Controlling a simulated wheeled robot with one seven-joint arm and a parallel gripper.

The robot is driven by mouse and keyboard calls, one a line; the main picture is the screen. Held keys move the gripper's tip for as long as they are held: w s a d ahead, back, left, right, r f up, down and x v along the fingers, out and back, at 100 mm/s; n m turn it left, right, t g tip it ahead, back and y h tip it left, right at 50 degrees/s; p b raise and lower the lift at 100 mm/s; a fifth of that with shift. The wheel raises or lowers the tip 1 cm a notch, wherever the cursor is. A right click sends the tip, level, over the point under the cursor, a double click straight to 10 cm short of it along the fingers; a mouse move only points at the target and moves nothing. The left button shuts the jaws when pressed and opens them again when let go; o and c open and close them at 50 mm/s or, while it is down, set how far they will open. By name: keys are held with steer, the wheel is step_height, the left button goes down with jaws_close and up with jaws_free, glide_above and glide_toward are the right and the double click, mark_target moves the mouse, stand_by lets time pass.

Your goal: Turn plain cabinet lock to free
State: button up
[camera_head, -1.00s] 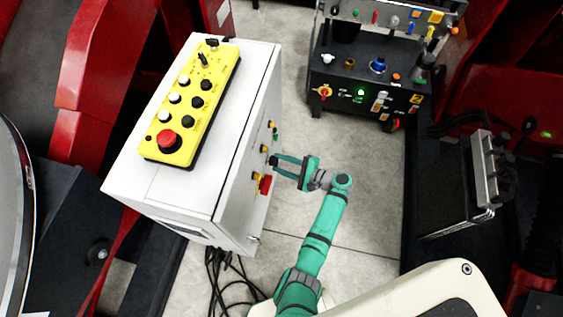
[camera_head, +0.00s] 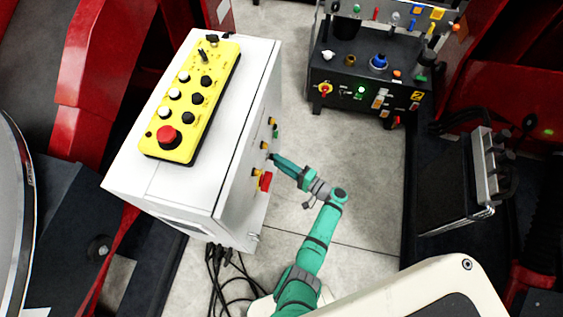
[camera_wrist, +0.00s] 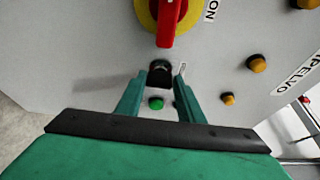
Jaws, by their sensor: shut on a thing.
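The plain cabinet lock (camera_wrist: 160,70) is a small dark round fitting on the grey front face of the cabinet (camera_wrist: 95,55). In the wrist view it sits between the tips of my gripper (camera_wrist: 162,78), which is shut on it. In the head view my gripper (camera_head: 272,157) reaches the cabinet's right-hand face from the right. There the gripper hides the lock. The lock's small label beside it is too small to read.
A red rotary handle on a yellow plate (camera_wrist: 146,15) is close beside the lock. A green button (camera_wrist: 156,103) and several amber knobs (camera_wrist: 257,63) are near my fingers. A yellow pendant (camera_head: 190,110) lies on the cabinet top. A black control console (camera_head: 345,75) stands behind.

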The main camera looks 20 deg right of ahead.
steer(key=shift+f+n, duration=0.1)
steer(key=shift+n, duration=0.2)
stand_by(0.4)
steer(key=o, duration=1.1)
steer(key=shift+c, duration=0.2)
steer(key=shift+s, duration=0.1)
steer(key=v, duration=1)
steer(key=shift+s+d, duration=0.2)
steer(key=shift+s, duration=0.05)
steer(key=shift+f, duration=0.15)
